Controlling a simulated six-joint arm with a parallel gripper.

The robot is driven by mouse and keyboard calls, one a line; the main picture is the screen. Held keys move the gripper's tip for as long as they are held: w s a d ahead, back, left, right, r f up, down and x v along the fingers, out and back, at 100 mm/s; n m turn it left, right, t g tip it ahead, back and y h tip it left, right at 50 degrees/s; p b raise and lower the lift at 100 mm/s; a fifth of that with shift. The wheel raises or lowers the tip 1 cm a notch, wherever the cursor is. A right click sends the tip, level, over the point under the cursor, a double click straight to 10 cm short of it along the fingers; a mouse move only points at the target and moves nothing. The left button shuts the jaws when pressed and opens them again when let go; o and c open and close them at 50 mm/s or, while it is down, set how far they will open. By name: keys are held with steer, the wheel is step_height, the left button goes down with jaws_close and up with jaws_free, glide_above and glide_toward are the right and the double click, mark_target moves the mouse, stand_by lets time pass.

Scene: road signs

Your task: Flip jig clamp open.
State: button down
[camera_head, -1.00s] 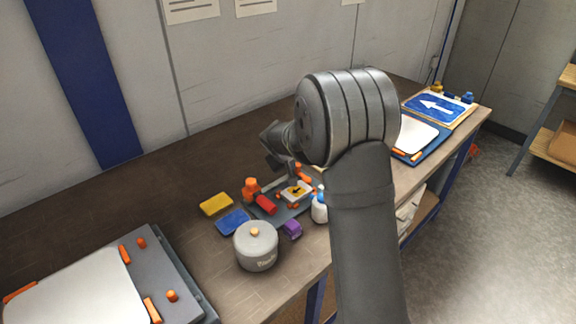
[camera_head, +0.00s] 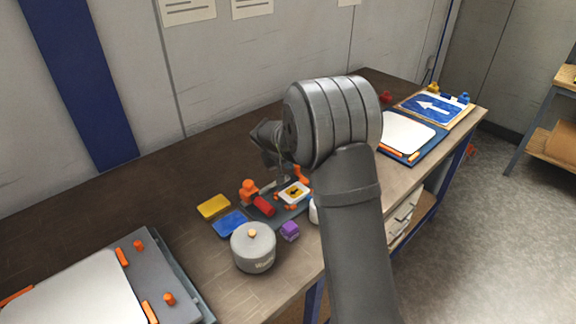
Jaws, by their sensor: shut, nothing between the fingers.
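A small jig with a dark base plate (camera_head: 284,216) lies on the workbench in the middle of the head view. An orange clamp body (camera_head: 249,191) stands at its left, with a red handle (camera_head: 264,205) slanting down to the right. A small white plate with a yellow and black sign (camera_head: 294,192) sits on the jig, with orange pieces around it. My gripper (camera_head: 283,180) is shut and empty. It appears just behind or above the jig, right of the red handle; its fingertips are small and partly unclear. My arm hides the jig's right surroundings.
A grey lidded pot (camera_head: 254,250), a purple block (camera_head: 290,231), a yellow pad (camera_head: 214,206) and a blue pad (camera_head: 230,223) stand close to the jig. A larger fixture with a white panel (camera_head: 80,295) is at front left. A blue arrow sign (camera_head: 436,107) lies at far right.

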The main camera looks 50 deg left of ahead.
steer(key=m, duration=0.1)
steer(key=w+m+h, duration=0.1)
steer(key=shift+w+a+m+h, duration=0.2)
steer(key=shift+a+m+h, duration=0.05)
steer(key=shift+m+h, duration=0.05)
steer(key=w+m+h, duration=0.1)
steer(key=m+h, duration=0.1)
steer(key=m, duration=0.1)
steer(key=shift+w+m, duration=0.3)
steer(key=shift+w, duration=0.1)
steer(key=w+m+h, duration=0.1)
steer(key=m+h, duration=0.1)
steer(key=m, duration=0.1)
steer(key=shift+w+d+m+g, duration=0.2)
steer(key=shift+w+m+g, duration=0.1)
steer(key=shift+w, duration=0.1)
steer(key=shift+w+d, duration=0.1)
steer(key=shift+w, duration=0.05)
steer(key=shift+w+d, duration=0.1)
